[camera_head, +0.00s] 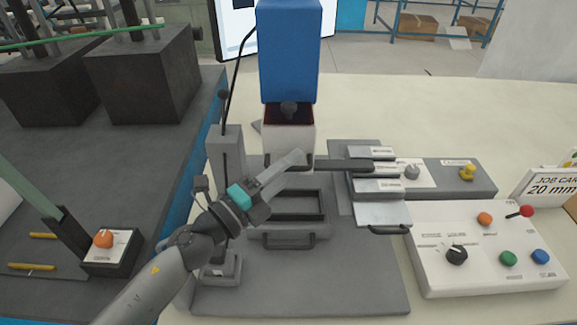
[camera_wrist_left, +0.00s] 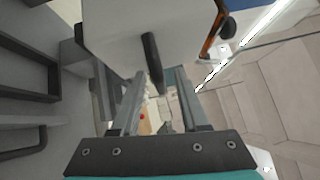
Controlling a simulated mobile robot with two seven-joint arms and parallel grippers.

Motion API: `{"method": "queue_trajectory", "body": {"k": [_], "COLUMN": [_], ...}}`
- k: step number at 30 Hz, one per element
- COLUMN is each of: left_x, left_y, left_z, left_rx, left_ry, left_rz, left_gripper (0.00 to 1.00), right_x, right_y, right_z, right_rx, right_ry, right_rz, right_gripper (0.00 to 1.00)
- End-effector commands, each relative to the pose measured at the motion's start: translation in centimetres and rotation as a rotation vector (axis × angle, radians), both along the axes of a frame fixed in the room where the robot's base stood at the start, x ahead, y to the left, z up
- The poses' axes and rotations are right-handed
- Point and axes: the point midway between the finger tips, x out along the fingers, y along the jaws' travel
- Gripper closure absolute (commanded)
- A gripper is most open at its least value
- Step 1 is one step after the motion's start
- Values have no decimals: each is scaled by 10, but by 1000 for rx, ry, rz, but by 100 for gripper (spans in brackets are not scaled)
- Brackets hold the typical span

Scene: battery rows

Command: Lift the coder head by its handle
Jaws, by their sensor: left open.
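The coder head seems to be the tall blue housing (camera_head: 289,50) with a white lower block (camera_head: 287,140) at the top middle of the head view. In the left wrist view the white block (camera_wrist_left: 120,40) fills the upper middle, with a dark bar handle (camera_wrist_left: 151,62) on its face. My left gripper (camera_head: 297,157) is open and empty at the front of the block. In the wrist view its fingers reach up on either side of the handle's lower end; I cannot tell whether the handle is fully between them. My right gripper is not in view.
A dark tray frame (camera_head: 290,217) with a front handle lies below the gripper. Stepped light plates (camera_head: 382,214) stand to its right. A white control box (camera_head: 490,280) with coloured buttons is at the right. A grey post (camera_head: 226,155) stands to the left.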

Motion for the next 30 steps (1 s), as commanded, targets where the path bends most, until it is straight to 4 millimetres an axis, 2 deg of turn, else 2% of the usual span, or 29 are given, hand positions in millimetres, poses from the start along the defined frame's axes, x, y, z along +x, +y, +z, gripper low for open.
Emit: {"method": "queue_trajectory", "body": {"k": [1, 13, 30], "left_x": [0, 0, 0], "left_y": [0, 0, 0], "left_z": [0, 0, 0], "left_rx": [0, 0, 0], "left_ry": [0, 0, 0], "left_rz": [0, 0, 0], "left_gripper": [56, 100, 100], "right_x": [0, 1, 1], "right_y": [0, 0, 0], "right_z": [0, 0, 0], "right_rx": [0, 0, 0], "right_ry": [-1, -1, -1], "right_rz": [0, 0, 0], "right_gripper": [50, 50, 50]}}
